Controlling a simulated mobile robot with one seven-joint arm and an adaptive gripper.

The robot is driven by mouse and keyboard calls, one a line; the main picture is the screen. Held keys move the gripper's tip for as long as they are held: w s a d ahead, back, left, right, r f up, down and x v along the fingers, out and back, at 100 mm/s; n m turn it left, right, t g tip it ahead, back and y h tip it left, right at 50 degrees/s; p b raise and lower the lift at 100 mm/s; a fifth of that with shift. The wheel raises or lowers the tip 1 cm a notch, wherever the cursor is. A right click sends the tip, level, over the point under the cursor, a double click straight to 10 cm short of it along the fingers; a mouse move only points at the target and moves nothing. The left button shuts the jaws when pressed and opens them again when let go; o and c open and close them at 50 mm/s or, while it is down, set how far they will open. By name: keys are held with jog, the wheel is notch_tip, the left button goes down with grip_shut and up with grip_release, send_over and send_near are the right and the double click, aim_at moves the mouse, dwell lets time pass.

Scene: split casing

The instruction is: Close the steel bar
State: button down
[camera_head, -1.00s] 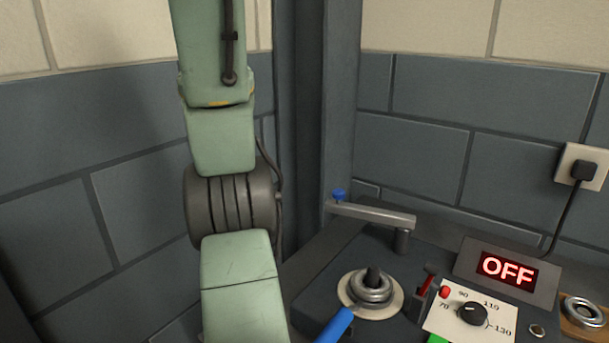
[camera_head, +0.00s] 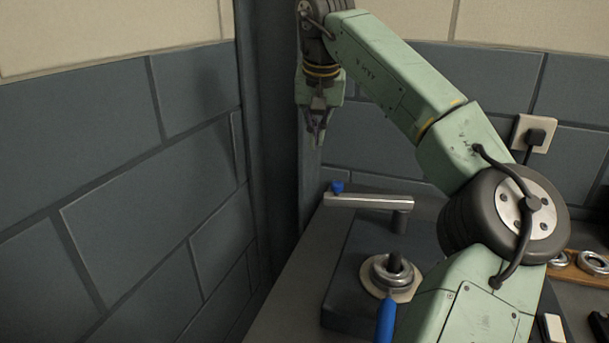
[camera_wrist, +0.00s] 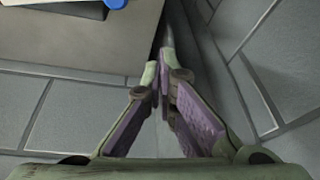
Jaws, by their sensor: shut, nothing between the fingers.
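The steel bar (camera_head: 368,201) is a flat grey arm on a short post (camera_head: 400,221) at its right end. It reaches left over the back of the dark machine block. A blue knob (camera_head: 337,187) stands on its free left end; the knob also shows at the top edge of the wrist view (camera_wrist: 116,4). The bar itself is mostly cut off there.
In front of the bar, metal rings (camera_head: 392,272) sit around a dark pin on a cream disc, with a blue handle (camera_head: 385,320) nearer. A dark column (camera_head: 268,120) and brick walls stand close behind. Loose rings (camera_head: 593,262) lie in a wooden tray at right.

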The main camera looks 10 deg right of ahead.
notch_tip(320, 180, down, 10)
jog(key=s+d+p, duration=0.1)
jog(key=d+p, duration=0.1)
jog(key=p, duration=0.1)
jog(key=shift+d+h, duration=0.25)
jog(key=shift+h, duration=0.05)
jog(key=shift+s+a, duration=0.1)
dwell(0.5)
